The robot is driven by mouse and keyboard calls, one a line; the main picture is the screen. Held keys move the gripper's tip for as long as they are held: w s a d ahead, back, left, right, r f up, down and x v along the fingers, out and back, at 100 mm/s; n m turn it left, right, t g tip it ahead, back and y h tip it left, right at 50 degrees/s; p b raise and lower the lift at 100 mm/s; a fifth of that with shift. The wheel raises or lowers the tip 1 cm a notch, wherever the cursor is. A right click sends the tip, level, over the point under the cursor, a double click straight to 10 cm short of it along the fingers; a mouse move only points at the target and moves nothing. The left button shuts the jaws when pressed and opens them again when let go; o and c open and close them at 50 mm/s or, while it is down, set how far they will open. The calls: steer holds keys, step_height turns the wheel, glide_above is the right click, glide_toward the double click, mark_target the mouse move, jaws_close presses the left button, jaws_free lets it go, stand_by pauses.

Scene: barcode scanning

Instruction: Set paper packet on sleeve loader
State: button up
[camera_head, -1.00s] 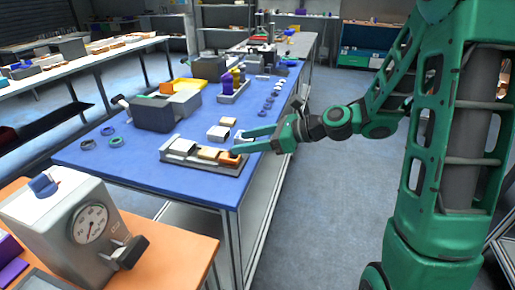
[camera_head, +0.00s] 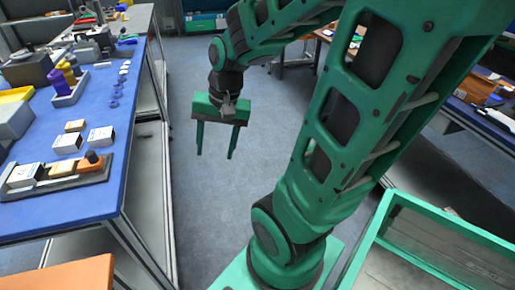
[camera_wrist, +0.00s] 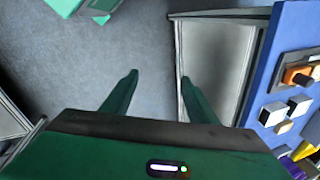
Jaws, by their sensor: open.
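My gripper (camera_head: 215,155) is open and empty, its two fingers pointing down over the bare floor beside the blue table; the wrist view also shows its spread fingers (camera_wrist: 158,76) with nothing between them. A long grey tray-like holder (camera_head: 100,178), possibly the sleeve loader, lies near the table's front edge. It bears a white block (camera_head: 24,175), a tan block (camera_head: 62,169) and an orange-brown piece with a dark top (camera_head: 92,161). I cannot tell for sure which item is the paper packet. The holder's row also shows in the wrist view, at the right, apart from my gripper.
The blue table (camera_head: 85,212) stands left of my gripper. White blocks (camera_head: 100,136) and a tan-topped block (camera_head: 75,126) sit behind the holder. A green-rimmed bin (camera_head: 385,215) stands at the lower right. The floor (camera_head: 200,200) under my gripper is clear.

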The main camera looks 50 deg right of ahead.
steer(key=s+d+r+n+g, duration=0.1)
steer(key=s+d, duration=0.1)
steer(key=s, duration=0.3)
steer(key=s+d+r+n+g+h, duration=0.1)
steer(key=s+d+n, duration=0.1)
steer(key=s, duration=0.4)
steer(key=shift+s+d+r, duration=0.15)
steer(key=shift+s+d, duration=0.1)
steer(key=shift+d, duration=0.1)
steer(key=shift+w+f, duration=0.25)
steer(key=shift+w, duration=0.4)
